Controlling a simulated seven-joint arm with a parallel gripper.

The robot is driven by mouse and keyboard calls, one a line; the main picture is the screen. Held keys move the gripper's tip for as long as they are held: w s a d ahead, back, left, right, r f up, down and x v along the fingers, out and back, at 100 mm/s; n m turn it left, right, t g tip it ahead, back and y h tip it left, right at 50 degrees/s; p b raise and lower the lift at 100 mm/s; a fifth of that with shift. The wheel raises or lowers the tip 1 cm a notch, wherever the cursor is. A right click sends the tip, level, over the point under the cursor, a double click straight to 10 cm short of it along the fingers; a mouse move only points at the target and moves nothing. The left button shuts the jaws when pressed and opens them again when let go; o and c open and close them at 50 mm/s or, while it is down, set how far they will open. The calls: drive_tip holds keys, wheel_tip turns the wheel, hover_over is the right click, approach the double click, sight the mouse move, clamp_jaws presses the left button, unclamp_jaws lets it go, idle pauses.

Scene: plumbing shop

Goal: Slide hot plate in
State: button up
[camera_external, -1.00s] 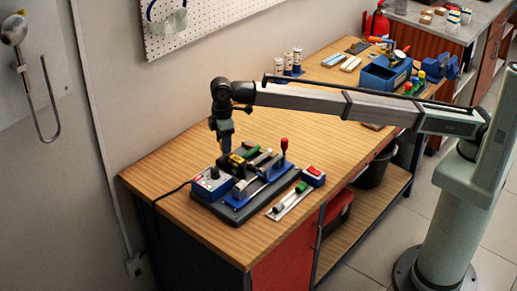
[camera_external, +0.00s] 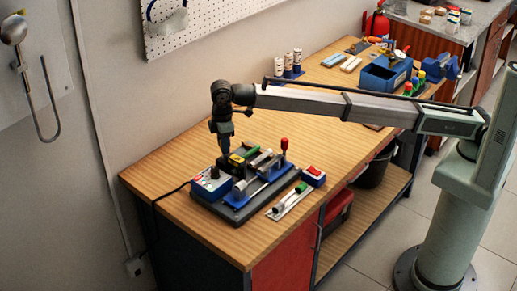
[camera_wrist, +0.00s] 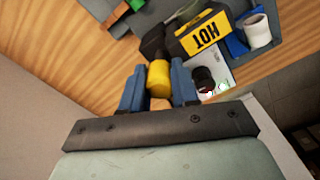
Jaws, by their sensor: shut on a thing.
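The hot plate (camera_wrist: 203,33) is a dark block with a yellow label reading HOT, at the top of the wrist view. In the external view it stands at the back left of the welding fixture (camera_external: 240,212) on the bench, its yellow label (camera_external: 237,158) showing. A yellow grip on its dark handle (camera_wrist: 158,78) lies between the two blue fingers of my gripper (camera_wrist: 158,90), which is shut on it. In the external view my gripper (camera_external: 226,148) comes down from above at the hot plate's wall side. How deep the plate sits in the fixture is hidden.
A blue control box (camera_external: 212,184) with a cable stands left of the hot plate. A red-knobbed lever (camera_external: 284,145) rises at the fixture's right. The bench (camera_external: 165,185) is clear at left.

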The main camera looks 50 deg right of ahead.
sight(239, 160)
clamp_jaws()
drive_tip(key=shift+s, duration=0.1)
drive_tip(key=s, duration=0.7)
drive_tip(key=o, duration=1)
unclamp_jaws()
drive_tip(key=shift+c, duration=0.2)
drive_tip(key=shift+w, duration=0.1)
wheel_tip(239, 160, up, 14)
drive_tip(key=shift+f, duration=0.1)
